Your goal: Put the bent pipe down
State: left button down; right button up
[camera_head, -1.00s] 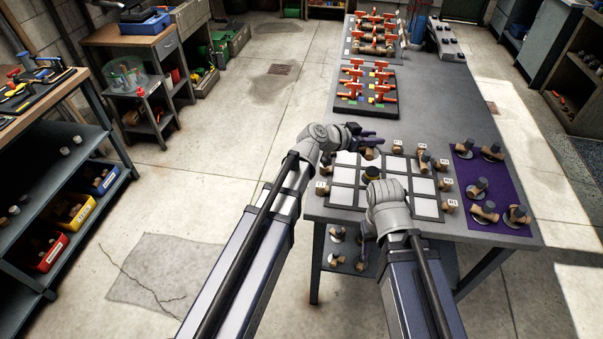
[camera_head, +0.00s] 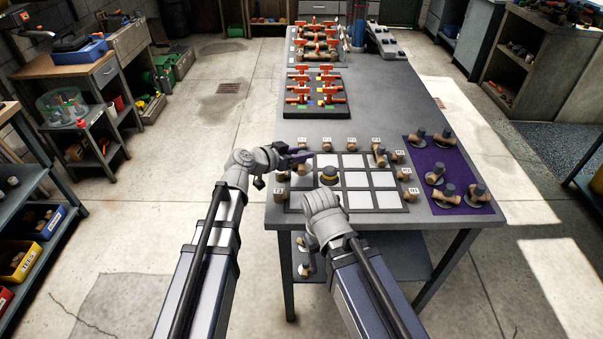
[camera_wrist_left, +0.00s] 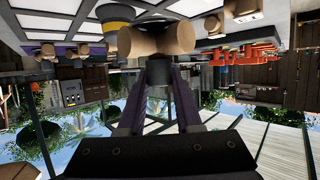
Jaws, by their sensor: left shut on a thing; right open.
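The bent pipe (camera_wrist_left: 172,40) is a short brown elbow with wide ends. In the left wrist view it sits between the fingertips of my left gripper (camera_wrist_left: 157,68), which is shut on it. In the head view my left gripper (camera_head: 300,158) is at the left edge of the grid board (camera_head: 350,209), above the table (camera_head: 390,110). The pipe is hard to make out there.
A dark cap with a yellow band (camera_head: 328,176) stands on the board's left part. Brown fittings with number tags line the board. A purple mat (camera_head: 420,170) at right holds several grey-ended fittings. A rack of orange valves (camera_head: 316,97) stands behind. Grey tabletop between is clear.

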aim_at(298, 164)
pick_arm(q)
jog(key=shift+f+b, duration=1.75)
jog(key=shift+f, duration=0.35)
jog(key=shift+f, duration=0.2)
jog(key=c, duration=0.6)
grip_release()
jog(key=shift+r, duration=0.1)
jog(key=shift+r, duration=0.15)
jog(key=shift+s+a+r, duration=0.2)
jog(key=shift+s, duration=0.05)
jog(key=p+v, duration=0.4)
jog(key=v, duration=0.7)
jog(key=shift+s+a+f+p, duration=0.1)
jog(key=shift+a+f+p, duration=0.1)
jog(key=shift+p, duration=0.1)
